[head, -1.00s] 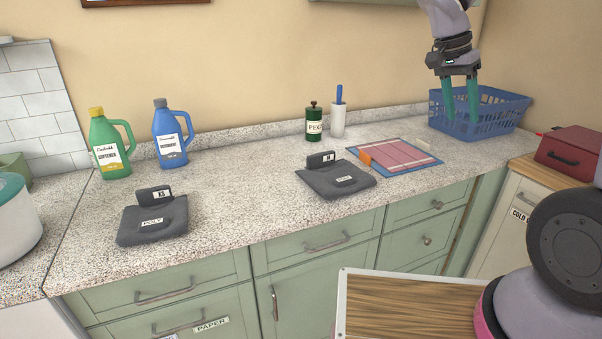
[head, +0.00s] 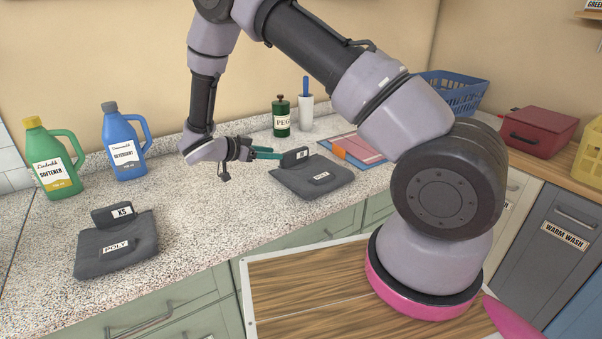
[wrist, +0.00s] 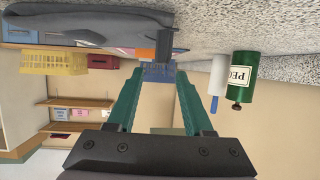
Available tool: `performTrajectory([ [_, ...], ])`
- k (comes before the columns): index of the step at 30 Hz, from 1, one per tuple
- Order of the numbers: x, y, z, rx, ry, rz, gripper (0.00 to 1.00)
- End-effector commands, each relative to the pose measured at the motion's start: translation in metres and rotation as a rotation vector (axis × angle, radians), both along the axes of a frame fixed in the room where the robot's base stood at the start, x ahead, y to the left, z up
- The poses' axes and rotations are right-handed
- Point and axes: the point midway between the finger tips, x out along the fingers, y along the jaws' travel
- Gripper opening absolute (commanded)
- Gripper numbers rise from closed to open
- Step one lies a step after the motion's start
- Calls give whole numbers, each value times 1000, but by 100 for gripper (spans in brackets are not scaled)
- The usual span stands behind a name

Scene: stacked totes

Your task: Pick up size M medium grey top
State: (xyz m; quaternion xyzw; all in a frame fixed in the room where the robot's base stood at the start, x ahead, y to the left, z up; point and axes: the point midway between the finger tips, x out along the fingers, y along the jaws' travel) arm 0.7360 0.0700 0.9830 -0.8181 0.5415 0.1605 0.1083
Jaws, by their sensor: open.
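A folded grey top (head: 312,182) lies on the counter, with an upright dark size tag (head: 294,157) at its back edge; the tag's letter is too small to read surely. My gripper (head: 266,153), with teal fingers, is open and level, pointing right toward that tag from its left. In the wrist view, my gripper (wrist: 157,75) has nothing between its fingers, and the grey top (wrist: 90,22) is at the upper left. Another folded grey top (head: 110,256), labelled POLY with an XS tag (head: 113,214), lies at the front left.
A green softener bottle (head: 52,165) and a blue detergent bottle (head: 124,150) stand at the back left. A green peg canister (head: 281,117) and a white holder (head: 305,112) stand behind the top. A blue basket (head: 452,92) and red box (head: 538,135) are at the right.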

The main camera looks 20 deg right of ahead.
Motion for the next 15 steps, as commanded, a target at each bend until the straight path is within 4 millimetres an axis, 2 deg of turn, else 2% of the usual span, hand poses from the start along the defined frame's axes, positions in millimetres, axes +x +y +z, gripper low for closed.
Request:
performTrajectory([
  [6, 12, -30, -12, 0, 4, -6, 51],
  [15, 28, -61, -22, 0, 4, -6, 51],
])
